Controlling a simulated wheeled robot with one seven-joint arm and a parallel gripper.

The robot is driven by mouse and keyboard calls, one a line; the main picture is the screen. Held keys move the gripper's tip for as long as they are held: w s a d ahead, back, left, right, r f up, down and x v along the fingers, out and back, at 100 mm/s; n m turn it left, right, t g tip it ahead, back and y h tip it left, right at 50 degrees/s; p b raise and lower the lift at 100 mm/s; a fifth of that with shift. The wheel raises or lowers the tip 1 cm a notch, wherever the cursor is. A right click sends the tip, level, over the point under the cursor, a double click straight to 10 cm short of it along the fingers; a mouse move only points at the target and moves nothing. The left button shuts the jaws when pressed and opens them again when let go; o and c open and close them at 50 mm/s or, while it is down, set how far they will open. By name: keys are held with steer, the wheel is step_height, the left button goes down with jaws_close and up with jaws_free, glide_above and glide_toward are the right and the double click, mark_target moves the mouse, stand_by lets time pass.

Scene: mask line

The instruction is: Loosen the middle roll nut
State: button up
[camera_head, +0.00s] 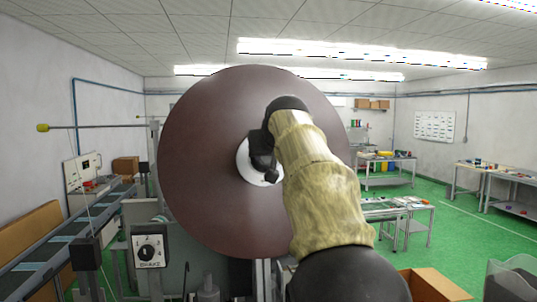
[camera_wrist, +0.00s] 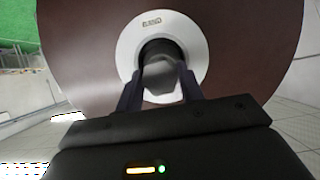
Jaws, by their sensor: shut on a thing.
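A large brown roll (camera_head: 205,165) stands upright in front of me, its flat face toward my arm. It also fills much of the wrist view (camera_wrist: 85,50). A white hub disc (camera_head: 245,162) sits at its centre and shows as a white ring with a small label in the wrist view (camera_wrist: 200,45). The grey nut (camera_wrist: 159,76) is at the middle of this ring, on a dark shaft. My gripper (camera_wrist: 158,85) has its two dark fingers on either side of the nut, shut on it. In the head view my gripper (camera_head: 262,155) partly hides the hub, and the nut is hidden.
A machine with a dial box (camera_head: 149,246) stands at the lower left of the roll. A conveyor (camera_head: 50,255) runs along the left side. A cardboard box (camera_head: 435,285) is at the lower right. Workbenches stand farther back at the right, with open green floor between.

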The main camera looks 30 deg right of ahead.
steer(key=n, duration=0.2)
steer(key=n+h, duration=0.1)
steer(key=n, duration=0.1)
steer(key=shift+f+h, duration=0.1)
steer(key=shift+h, duration=0.2)
steer(key=shift+n, duration=0.3)
steer(key=o, duration=1)
steer(key=shift+w, duration=0.1)
steer(key=shift+s+a, duration=0.1)
steer(key=shift+s, duration=0.1)
steer(key=b+v, duration=0.1)
steer(key=v, duration=0.4)
steer(key=b+v, duration=0.1)
steer(key=v, duration=0.5)
steer(key=b+v, duration=0.2)
steer(key=v, duration=0.4)
steer(key=shift+w+r, duration=0.15)
steer(key=shift+r, duration=0.15)
